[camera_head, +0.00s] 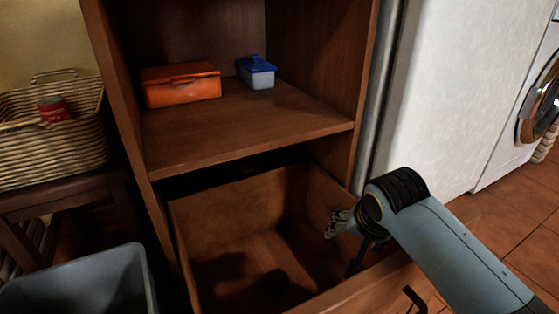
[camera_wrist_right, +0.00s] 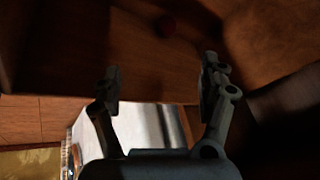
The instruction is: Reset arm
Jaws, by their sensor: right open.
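My right arm (camera_head: 455,250) comes in from the lower right in the head view. My right gripper (camera_head: 343,246) is open, with its fingers over the right side of an open wooden drawer (camera_head: 235,205). In the right wrist view the two fingers of the right gripper (camera_wrist_right: 161,75) stand wide apart with nothing between them. Dark shapes lie at the drawer's bottom in the head view; I cannot tell objects from shadow. My left gripper is not in view.
Above the drawer, a shelf (camera_head: 240,125) holds an orange box (camera_head: 181,86) and a blue-lidded container (camera_head: 257,74). A wicker basket (camera_head: 50,150) with a red can (camera_head: 54,109) stands left, above a grey bin (camera_head: 85,285). A white washing machine (camera_head: 520,110) is at right.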

